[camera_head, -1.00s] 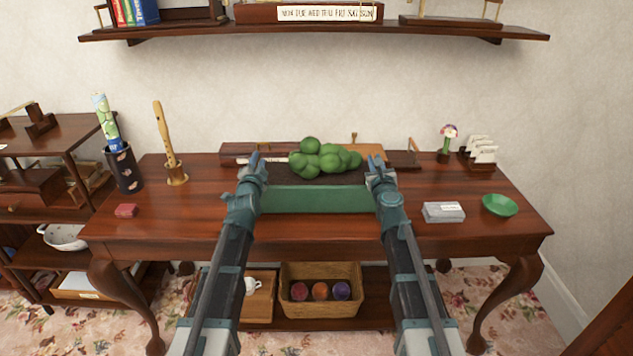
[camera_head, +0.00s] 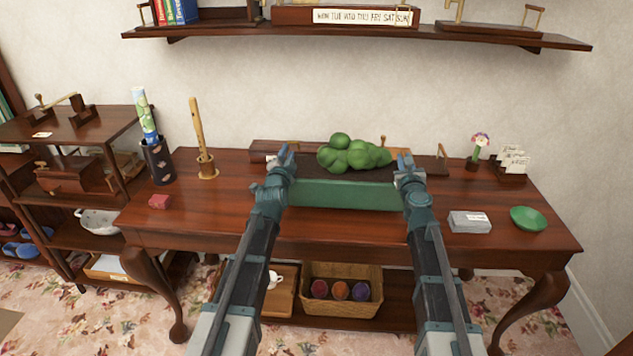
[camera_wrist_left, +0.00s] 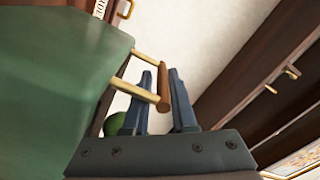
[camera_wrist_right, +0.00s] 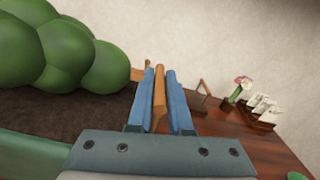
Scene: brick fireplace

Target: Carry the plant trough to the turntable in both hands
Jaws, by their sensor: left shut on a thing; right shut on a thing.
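The plant trough (camera_head: 345,194) is a long green box with dark soil and a bushy green plant (camera_head: 352,155). It is level in front of me, over the middle of the table; I cannot tell whether it clears the top. My left gripper (camera_head: 284,160) is shut on the handle at its left end, a wooden bar (camera_wrist_left: 163,85) on brass posts in the left wrist view. My right gripper (camera_head: 406,165) is shut on the right handle (camera_wrist_right: 159,100), seen between the fingers in the right wrist view. I cannot make out the turntable in any view.
A wall shelf (camera_head: 350,32) hangs above. A shelf unit (camera_head: 75,130) stands left.

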